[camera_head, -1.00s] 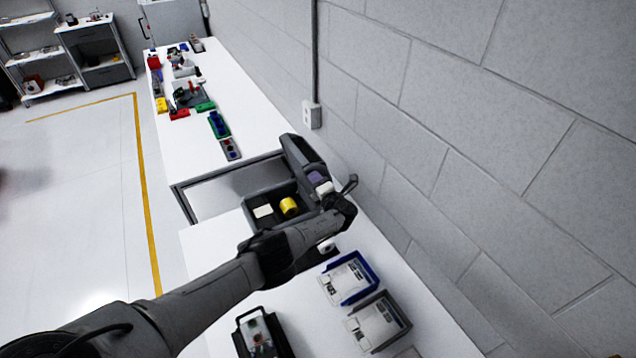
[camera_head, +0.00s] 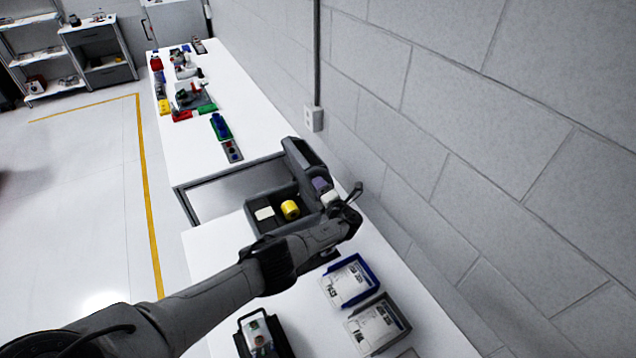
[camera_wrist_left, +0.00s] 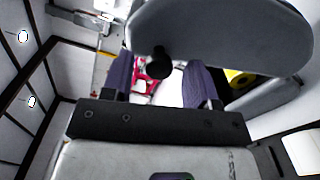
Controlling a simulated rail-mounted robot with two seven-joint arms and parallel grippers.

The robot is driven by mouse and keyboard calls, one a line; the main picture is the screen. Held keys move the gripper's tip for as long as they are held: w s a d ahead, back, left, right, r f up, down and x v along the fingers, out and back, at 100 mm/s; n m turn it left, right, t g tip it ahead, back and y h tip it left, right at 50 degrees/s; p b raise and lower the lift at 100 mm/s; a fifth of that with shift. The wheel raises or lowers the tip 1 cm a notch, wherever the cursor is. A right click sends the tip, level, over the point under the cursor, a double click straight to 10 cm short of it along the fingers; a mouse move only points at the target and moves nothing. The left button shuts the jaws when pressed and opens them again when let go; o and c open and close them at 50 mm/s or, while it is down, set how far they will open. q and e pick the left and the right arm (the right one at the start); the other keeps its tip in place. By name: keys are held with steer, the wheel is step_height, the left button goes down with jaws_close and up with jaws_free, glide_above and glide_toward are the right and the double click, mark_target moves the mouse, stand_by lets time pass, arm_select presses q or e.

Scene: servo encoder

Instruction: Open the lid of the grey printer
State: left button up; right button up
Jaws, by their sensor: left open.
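My right gripper is out of view.
A dark open tray (camera_head: 258,224) holds a yellow roll (camera_head: 290,209) and a pale card. A blue bin (camera_head: 368,270), a grey bin (camera_head: 403,322) and a black holder (camera_head: 283,338) stand on the near bench. The wall (camera_head: 480,190) bounds the right side.

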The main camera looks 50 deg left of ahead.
arm_select(q)
steer(key=p+v, duration=0.2)
steer(key=v, duration=0.9)
steer(key=shift+d, duration=0.35)
steer(key=shift+s, duration=0.1)
